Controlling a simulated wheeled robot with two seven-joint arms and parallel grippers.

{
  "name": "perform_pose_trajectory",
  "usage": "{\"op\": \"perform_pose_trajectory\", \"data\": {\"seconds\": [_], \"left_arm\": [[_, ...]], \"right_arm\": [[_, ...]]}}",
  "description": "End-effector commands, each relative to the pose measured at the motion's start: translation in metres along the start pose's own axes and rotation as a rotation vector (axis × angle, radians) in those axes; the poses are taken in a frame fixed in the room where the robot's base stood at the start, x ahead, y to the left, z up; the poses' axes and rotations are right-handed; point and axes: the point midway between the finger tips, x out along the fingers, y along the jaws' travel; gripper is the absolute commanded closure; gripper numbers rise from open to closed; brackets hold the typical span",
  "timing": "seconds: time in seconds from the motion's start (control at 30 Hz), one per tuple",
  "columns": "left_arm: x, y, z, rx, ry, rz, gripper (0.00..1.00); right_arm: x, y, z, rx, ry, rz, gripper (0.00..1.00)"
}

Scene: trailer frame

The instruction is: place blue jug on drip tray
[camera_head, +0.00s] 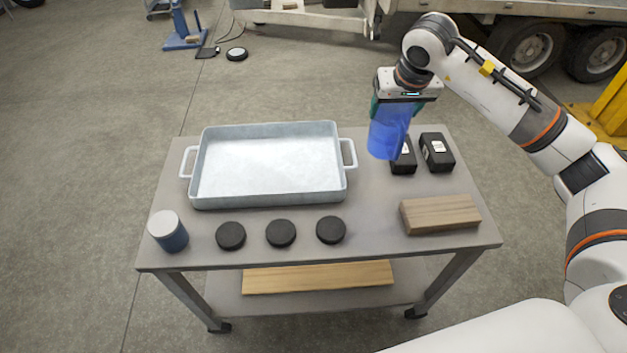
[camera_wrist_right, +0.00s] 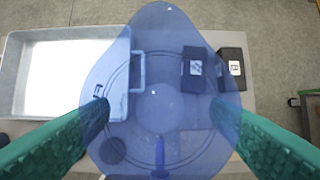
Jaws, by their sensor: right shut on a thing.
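The blue jug (camera_head: 388,131) is translucent and hangs upright in my right gripper (camera_head: 403,100), over the back right part of the table. My right gripper is shut on the jug. In the right wrist view the jug (camera_wrist_right: 160,85) fills the middle, between the two green fingers (camera_wrist_right: 165,125). The drip tray (camera_head: 268,167) is a pale metal pan with two side handles, left of the jug on the table. It also shows at the left of the right wrist view (camera_wrist_right: 122,75). The tray looks empty. My left gripper is not in view.
Two black boxes (camera_head: 437,152) stand at the table's back right, one partly behind the jug. A wooden block (camera_head: 440,214) lies at front right. Three black discs (camera_head: 281,233) and a blue can with a pale lid (camera_head: 170,232) line the front. A plank (camera_head: 318,277) lies on the lower shelf.

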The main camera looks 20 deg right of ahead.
Motion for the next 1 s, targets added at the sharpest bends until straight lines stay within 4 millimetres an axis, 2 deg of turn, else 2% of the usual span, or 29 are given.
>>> {"op": "perform_pose_trajectory", "data": {"seconds": [0.03, 0.27, 0.4, 0.57, 0.8, 1.0], "left_arm": [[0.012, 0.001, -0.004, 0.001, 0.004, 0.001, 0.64], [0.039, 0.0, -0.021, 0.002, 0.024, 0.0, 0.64], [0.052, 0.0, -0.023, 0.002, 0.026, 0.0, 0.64], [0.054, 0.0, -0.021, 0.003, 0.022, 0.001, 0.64], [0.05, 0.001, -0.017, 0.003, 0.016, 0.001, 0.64], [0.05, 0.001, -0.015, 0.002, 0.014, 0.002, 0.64]], "right_arm": [[0.011, 0.0, -0.005, 0.0, -0.001, 0.0, 0.63], [0.036, 0.0, -0.015, 0.0, -0.001, 0.0, 0.63], [0.049, 0.0, -0.02, 0.0, -0.001, 0.0, 0.63], [0.064, 0.0, -0.027, -0.001, 0.004, 0.0, 0.63], [0.101, 0.0, -0.043, -0.001, 0.004, -0.001, 0.63], [0.116, 0.0, -0.049, -0.001, 0.002, -0.001, 0.63]]}}
